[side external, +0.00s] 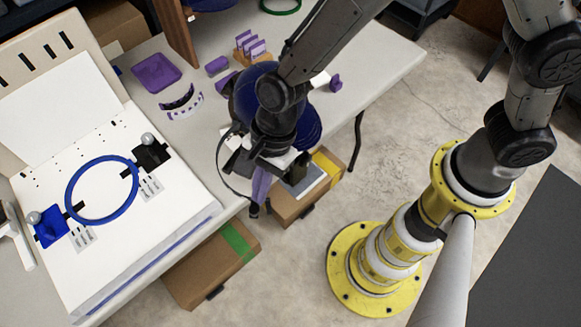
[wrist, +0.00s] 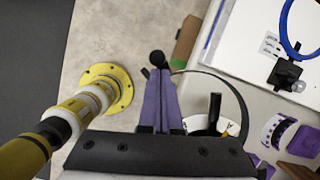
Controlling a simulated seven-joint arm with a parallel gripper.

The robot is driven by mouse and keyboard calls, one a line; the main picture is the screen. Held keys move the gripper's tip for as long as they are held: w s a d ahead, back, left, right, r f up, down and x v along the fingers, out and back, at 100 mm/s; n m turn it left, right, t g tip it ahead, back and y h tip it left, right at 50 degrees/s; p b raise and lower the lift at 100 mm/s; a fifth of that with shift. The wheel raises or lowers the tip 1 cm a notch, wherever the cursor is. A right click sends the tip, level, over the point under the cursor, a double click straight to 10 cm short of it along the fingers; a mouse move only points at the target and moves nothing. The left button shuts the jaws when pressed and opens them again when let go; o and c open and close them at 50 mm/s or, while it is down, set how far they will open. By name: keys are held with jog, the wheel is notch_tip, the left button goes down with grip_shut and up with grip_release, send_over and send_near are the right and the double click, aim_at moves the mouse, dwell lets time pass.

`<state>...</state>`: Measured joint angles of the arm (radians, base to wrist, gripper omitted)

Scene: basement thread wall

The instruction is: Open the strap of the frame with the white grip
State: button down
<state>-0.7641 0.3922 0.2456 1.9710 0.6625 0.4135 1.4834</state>
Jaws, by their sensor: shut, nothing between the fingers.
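A blue ring (side external: 70,188) lies on a white board between a black clamp (side external: 152,156) and a blue clamp (side external: 46,228), each with a grey ball knob. The ring (wrist: 284,28) and black clamp (wrist: 285,73) also show in the wrist view, at upper right. My gripper (side external: 258,196) points down beyond the table's front edge, right of the board and apart from it. Its purple fingers (wrist: 158,85) are shut and empty. A thin black curved band (wrist: 238,97) shows beside them. I cannot pick out a frame with a white grip for certain.
The white board (side external: 130,215) fills the left of the table (side external: 385,62). A purple tray (side external: 157,72), a white-and-purple curved piece (side external: 184,103) and a purple rack (side external: 250,47) stand behind. Cardboard boxes (side external: 205,275) sit below the edge.

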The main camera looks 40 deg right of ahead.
jog(key=w+d+r+m+t, duration=0.1)
jog(key=w+d+r+t, duration=0.25)
jog(key=d+r, duration=1.3)
jog(key=s+d+r+n+t+h, duration=0.1)
jog(key=s+d+r+n+t, duration=0.1)
jog(key=s+d+r+n, duration=0.3)
jog(key=s+d+r+n+t+h, duration=0.1)
jog(key=s+d+r+n, duration=0.15)
jog(key=d, duration=0.55)
jog(key=s+d+f+n+h, duration=0.1)
jog(key=s+d+f+n, duration=0.1)
jog(key=s+n, duration=0.4)
jog(key=shift+d+f+n+h, duration=0.3)
jog(key=shift+d+n, duration=0.4)
jog(key=shift+n, duration=0.55)
jog(key=shift+g, duration=0.25)
